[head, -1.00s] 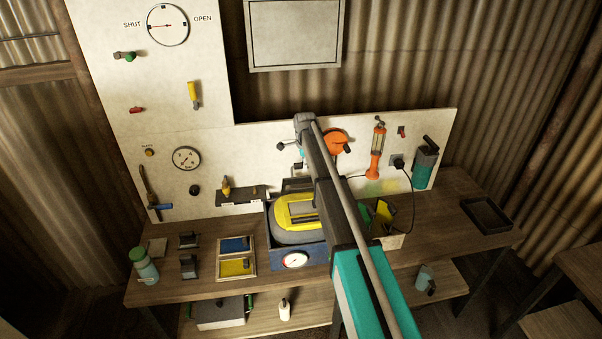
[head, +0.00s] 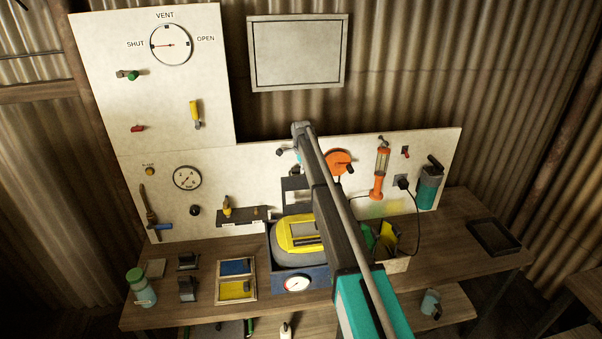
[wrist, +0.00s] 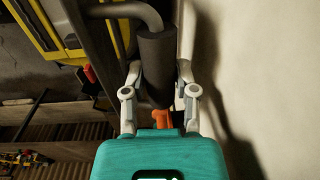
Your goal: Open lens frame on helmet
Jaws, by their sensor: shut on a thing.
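The yellow helmet (head: 280,233) sits in the blue box at the middle of the bench. Its face has a rectangular lens frame (head: 303,231) with grey in it; whether the frame is open is unclear. In the wrist view, my gripper (wrist: 158,80) has its two fingers on either side of a dark cylindrical handle (wrist: 157,55) on a bent grey rod. It is shut on this handle. A yellow frame with dark bars (wrist: 50,28) shows at the wrist view's upper left.
A dark tray (head: 494,238) lies farther right. The white panel (head: 215,155) rises behind.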

